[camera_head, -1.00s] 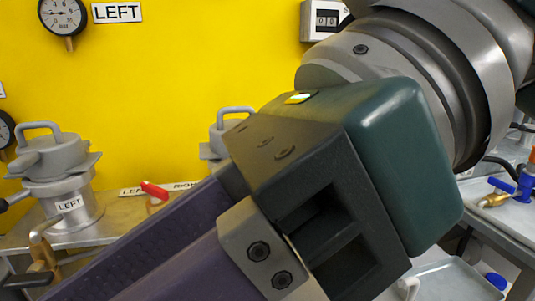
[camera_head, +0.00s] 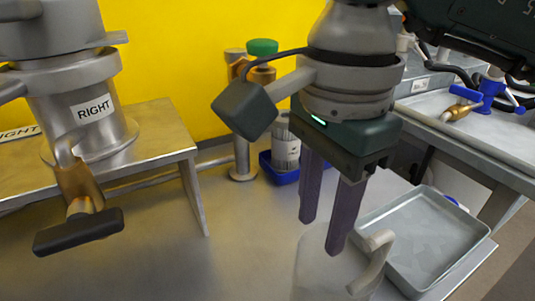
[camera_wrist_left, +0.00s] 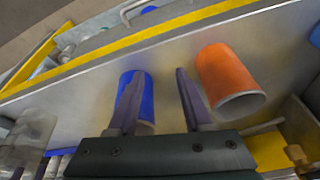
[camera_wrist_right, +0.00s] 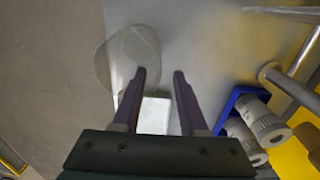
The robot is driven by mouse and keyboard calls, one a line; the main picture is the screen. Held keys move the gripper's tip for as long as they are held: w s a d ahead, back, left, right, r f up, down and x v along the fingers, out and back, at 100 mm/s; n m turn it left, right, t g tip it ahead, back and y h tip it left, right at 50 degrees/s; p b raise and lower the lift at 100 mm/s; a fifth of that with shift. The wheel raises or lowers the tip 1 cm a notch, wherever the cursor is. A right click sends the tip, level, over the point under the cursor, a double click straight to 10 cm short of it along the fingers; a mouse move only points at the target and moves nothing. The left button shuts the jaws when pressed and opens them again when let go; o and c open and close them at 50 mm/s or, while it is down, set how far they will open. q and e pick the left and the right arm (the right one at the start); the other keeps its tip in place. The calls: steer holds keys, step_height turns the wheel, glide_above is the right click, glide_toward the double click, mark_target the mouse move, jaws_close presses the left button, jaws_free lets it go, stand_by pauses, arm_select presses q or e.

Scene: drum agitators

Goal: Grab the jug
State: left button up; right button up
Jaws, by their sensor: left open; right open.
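The jug (camera_head: 322,272) is a clear, see-through vessel with a pale handle (camera_head: 374,262) on its right side, at the bottom of the head view. My right gripper (camera_head: 323,233) is open and points down over the jug, its fingers overlapping the jug's rim area in the picture. In the right wrist view, the jug's round outline (camera_wrist_right: 126,60) lies around and left of the left fingertip, and a pale block, likely the handle (camera_wrist_right: 154,115), shows between the fingers. Contact cannot be told. My left gripper (camera_wrist_left: 156,75) is open, in front of a blue cylinder (camera_wrist_left: 146,92) and beside an orange cup (camera_wrist_left: 229,74).
A grey tray (camera_head: 425,235) lies right of the jug. A metal stand with a fitting labelled RIGHT (camera_head: 95,108) and a black-handled valve (camera_head: 78,232) is at left. A blue holder with a white canister (camera_head: 286,152) is behind. The bench front-left is clear.

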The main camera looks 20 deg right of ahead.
mark_target(320, 244)
step_height(320, 244, down, 4)
steer(key=shift+s+d+f, duration=0.1)
steer(key=shift+f, duration=0.1)
jaws_close()
stand_by(1.4)
